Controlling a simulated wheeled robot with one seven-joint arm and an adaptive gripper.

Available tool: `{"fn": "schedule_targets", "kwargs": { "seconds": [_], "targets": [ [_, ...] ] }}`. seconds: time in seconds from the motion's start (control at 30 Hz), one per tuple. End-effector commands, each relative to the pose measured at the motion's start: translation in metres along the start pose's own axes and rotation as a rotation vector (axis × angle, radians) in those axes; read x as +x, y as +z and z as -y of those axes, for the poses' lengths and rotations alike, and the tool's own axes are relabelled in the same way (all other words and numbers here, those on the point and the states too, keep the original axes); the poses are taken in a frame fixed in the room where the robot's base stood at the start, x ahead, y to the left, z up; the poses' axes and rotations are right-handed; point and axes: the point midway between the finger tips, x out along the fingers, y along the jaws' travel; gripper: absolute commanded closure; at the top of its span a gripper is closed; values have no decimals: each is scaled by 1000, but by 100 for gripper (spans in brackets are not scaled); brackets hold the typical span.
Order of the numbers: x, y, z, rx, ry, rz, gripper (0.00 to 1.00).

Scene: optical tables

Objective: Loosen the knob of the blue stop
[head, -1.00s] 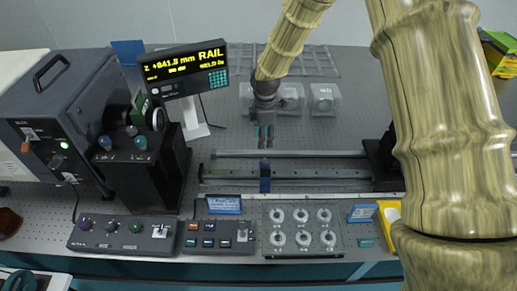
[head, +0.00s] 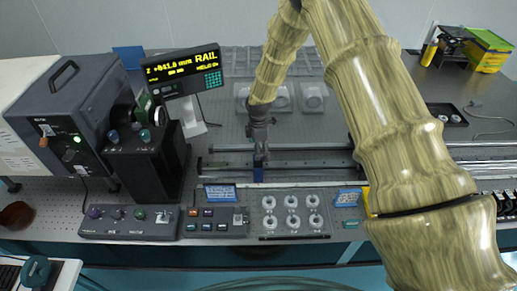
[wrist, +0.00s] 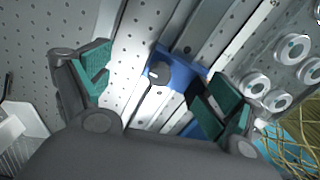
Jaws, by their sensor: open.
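The blue stop (head: 258,173) sits on the rail (head: 310,164) in the middle of the table. In the wrist view the blue stop (wrist: 192,75) lies across the rail between my fingers, with a dark round knob (wrist: 159,73) bearing a light mark on its face. My gripper (head: 259,150) is just above the stop, pointing down; it is open and empty. In the wrist view its green-padded fingers (wrist: 157,76) stand apart on either side of the knob, with a visible gap to each. The head view hides the knob behind my gripper.
A rail display (head: 183,72) stands behind and left. In front lie a knob panel (head: 130,223), a button panel (head: 217,224) and a plate of several white rings (head: 292,214). A dark instrument (head: 150,165) stands at left.

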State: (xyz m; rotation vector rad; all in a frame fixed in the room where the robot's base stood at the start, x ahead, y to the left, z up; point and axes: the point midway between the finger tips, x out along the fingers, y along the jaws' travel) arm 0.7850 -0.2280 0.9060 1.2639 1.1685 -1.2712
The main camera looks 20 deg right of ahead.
Motion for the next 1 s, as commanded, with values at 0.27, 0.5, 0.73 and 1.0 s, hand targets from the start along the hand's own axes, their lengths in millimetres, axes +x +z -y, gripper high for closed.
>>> {"fn": "schedule_targets", "kwargs": {
  "seconds": [0.27, 0.5, 0.73, 1.0],
  "targets": [
    [11, -4, 0, 2, 3, -6, 55],
    [10, 0, 1, 5, 3, -4, 77],
    [9, 1, 1, 5, 2, -3, 100],
    [11, 0, 2, 46, 2, -3, 100]
  ]
}}
